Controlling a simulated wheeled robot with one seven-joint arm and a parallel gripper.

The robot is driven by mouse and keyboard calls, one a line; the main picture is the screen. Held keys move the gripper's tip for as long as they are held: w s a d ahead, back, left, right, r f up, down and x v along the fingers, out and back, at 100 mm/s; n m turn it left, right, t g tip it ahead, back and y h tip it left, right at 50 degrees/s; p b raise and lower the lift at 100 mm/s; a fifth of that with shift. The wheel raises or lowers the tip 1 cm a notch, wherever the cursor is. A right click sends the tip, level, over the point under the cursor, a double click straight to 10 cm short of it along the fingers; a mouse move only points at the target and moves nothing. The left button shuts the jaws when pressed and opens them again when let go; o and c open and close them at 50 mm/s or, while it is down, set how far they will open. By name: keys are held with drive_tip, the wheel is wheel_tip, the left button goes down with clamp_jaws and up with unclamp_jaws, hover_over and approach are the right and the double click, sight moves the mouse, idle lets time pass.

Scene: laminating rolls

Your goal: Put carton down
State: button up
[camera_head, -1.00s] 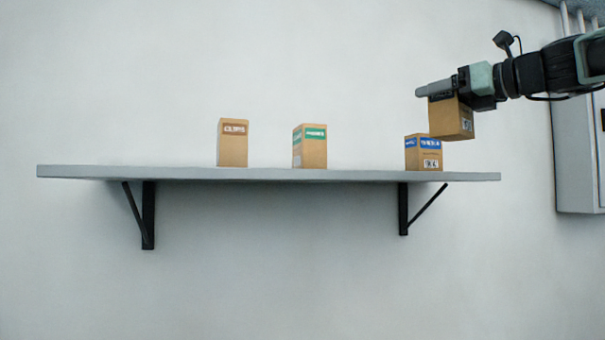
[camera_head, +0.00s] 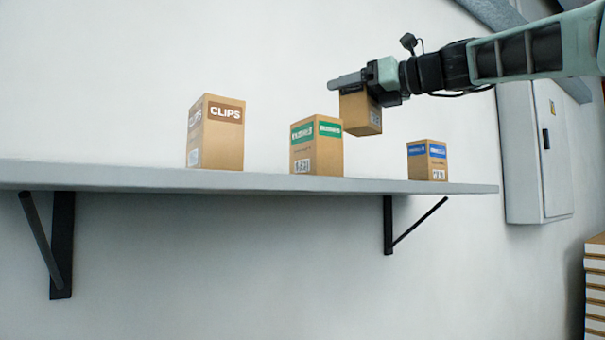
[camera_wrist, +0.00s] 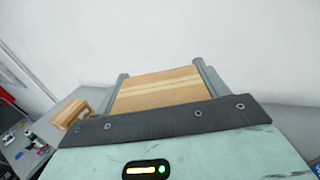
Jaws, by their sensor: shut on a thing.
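My gripper (camera_head: 352,84) is shut on a brown carton (camera_head: 361,114), held in the air above the shelf, up and right of the green-label carton in the head view. In the wrist view the held carton (camera_wrist: 158,92) sits between both fingers, its taped top showing. The grey wall shelf (camera_head: 120,177) bears three cartons: a brown-label CLIPS carton (camera_head: 222,143) at left, a green-label carton (camera_head: 318,158) in the middle and a blue-label carton (camera_head: 427,168) near the right end. The held carton's label is too small to read.
A grey wall cabinet (camera_head: 527,165) hangs right of the shelf. A stack of boxes (camera_head: 595,290) stands at the lower right. There is a gap on the shelf between the green-label and blue-label cartons. One carton (camera_wrist: 72,115) shows left of my gripper in the wrist view.

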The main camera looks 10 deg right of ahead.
sight(354, 134)
wheel_tip(354, 134, down, 9)
drive_tip(key=shift+f, duration=0.2)
idle(0.3)
drive_tip(key=o, duration=1.2)
drive_tip(key=shift+f, duration=0.1)
drive_tip(key=b+v, duration=0.6)
drive_tip(key=v, duration=0.6)
